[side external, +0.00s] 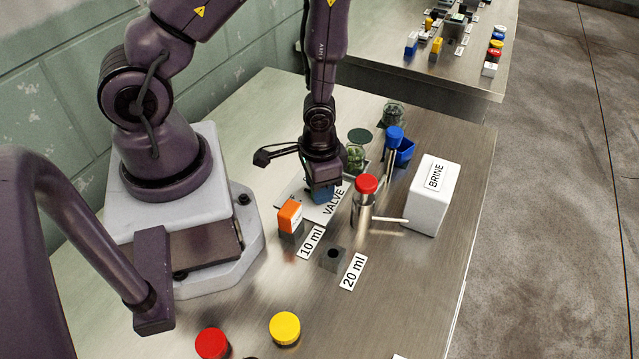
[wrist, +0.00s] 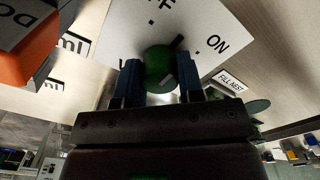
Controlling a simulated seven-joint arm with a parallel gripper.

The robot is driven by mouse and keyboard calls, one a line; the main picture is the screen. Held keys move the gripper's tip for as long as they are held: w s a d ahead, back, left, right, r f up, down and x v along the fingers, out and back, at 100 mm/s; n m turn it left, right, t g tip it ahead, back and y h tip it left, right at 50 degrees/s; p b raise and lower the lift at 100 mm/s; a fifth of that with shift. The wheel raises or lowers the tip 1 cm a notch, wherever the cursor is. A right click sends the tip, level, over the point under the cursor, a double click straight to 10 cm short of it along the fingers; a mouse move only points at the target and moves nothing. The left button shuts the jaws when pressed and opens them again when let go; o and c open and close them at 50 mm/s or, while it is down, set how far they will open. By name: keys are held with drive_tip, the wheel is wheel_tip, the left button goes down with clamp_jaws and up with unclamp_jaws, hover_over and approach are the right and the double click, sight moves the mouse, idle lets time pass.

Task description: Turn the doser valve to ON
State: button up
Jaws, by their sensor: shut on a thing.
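The doser valve is a round green knob (wrist: 160,68) with a dark pointer, on a white plate (wrist: 108,38) marked OFF and ON. The pointer points between the dot near OFF and the dot near ON. My gripper (wrist: 160,80) is shut on the knob, with one blue finger on each side of it. In the side view my gripper (side external: 322,192) is down over the valve plate (side external: 297,193), beside the VALVE label (side external: 333,201). The knob is hidden there by the fingers.
An orange-topped block (side external: 290,216) is near at the lower left. Green jars (side external: 355,157) and a blue-topped item (side external: 394,137) stand behind.

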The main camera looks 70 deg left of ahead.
drive_tip(key=m, duration=0.4)
drive_tip(key=shift+m, duration=0.3)
drive_tip(key=m, duration=0.4)
drive_tip(key=shift+m, duration=0.3)
drive_tip(key=o, duration=0.9)
drive_tip(key=shift+r, duration=0.15)
wheel_tip(320, 180, up, 13)
drive_tip(key=shift+f, duration=0.15)
